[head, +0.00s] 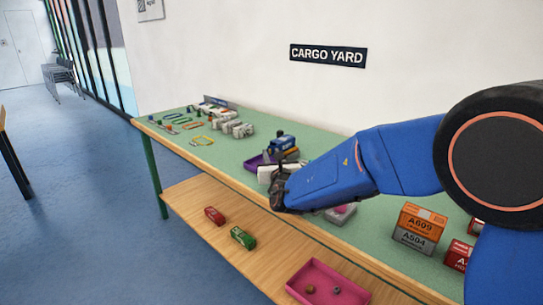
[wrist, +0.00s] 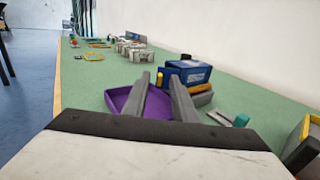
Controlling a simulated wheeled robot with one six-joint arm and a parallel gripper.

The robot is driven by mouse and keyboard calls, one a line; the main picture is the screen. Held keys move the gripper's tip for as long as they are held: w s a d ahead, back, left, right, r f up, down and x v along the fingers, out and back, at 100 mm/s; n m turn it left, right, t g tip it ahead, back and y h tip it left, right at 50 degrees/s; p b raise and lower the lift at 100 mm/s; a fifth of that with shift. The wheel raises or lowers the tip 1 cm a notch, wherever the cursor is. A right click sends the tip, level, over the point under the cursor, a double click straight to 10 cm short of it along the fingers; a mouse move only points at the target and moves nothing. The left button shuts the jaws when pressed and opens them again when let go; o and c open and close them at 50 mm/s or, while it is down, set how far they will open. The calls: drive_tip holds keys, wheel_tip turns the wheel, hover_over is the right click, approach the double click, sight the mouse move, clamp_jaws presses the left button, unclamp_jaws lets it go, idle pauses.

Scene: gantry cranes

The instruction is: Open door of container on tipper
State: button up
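A small blue container (head: 283,144) with a pale label stands on the table, beyond my gripper. In the wrist view the blue container (wrist: 190,73) sits on a low yellow and grey base, which seems to be the tipper (wrist: 203,88). I cannot make out the container's door or whether it is open. My gripper (wrist: 159,78) is open and empty. Its two grey fingers stand apart and point toward the purple tray (wrist: 127,97) and the container.
The green table (head: 185,145) holds coloured rings and grey blocks at the far left. Orange and grey boxes (head: 420,225) stand at the right. A teal-handled piece (wrist: 241,120) lies right of the fingers.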

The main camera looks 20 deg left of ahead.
drive_tip(key=v, duration=1.6)
drive_tip(key=shift+a, duration=0.15)
drive_tip(key=shift+s+d, duration=0.4)
drive_tip(key=shift+s, duration=0.2)
drive_tip(key=shift+o, duration=0.6)
